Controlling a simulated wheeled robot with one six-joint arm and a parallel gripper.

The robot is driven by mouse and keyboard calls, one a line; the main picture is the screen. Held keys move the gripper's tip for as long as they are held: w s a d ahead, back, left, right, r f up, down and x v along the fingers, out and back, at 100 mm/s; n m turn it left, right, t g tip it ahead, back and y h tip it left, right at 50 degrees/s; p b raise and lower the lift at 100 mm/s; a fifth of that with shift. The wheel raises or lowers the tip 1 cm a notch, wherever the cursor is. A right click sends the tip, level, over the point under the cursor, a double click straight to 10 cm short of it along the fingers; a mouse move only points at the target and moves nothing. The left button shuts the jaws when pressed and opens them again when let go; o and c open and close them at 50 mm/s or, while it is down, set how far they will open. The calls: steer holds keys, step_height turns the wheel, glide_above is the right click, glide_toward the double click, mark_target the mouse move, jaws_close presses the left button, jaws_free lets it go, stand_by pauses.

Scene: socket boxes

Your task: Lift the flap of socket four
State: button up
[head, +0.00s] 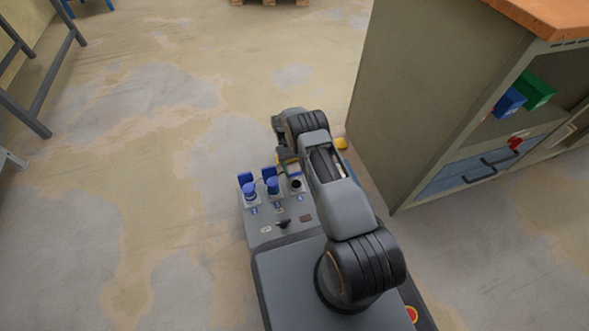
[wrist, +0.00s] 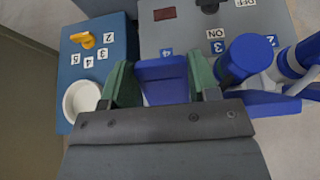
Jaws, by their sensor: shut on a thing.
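The grey socket box (head: 268,228) stands low in front of me. In the wrist view, the blue flap of socket four (wrist: 165,80) lies between the two green fingers of my gripper (wrist: 163,88), which is shut on it. The label 4 (wrist: 167,53) shows just beyond the flap. In the head view, a dark round opening (head: 296,184) shows at the third visible socket, beside my gripper. The flap's exact angle is hard to tell. My arm hides the right part of the box.
Blue plugs fill the neighbouring sockets, with plug three (wrist: 245,58) close to my right finger. A blue box with a yellow knob (wrist: 82,40) and a white round socket (wrist: 82,100) is at left.

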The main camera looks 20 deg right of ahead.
steer(key=o, duration=1.2)
steer(key=shift+o, duration=0.2)
steer(key=shift+r, duration=0.3)
step_height(320, 180, up, 3)
steer(key=shift+f+p, duration=0.2)
steer(key=shift+p, duration=0.65)
steer(key=s+r+p, duration=0.8)
steer(key=s+r, duration=0.1)
steer(key=s, duration=0.5)
steer(key=shift+r+p, duration=0.4)
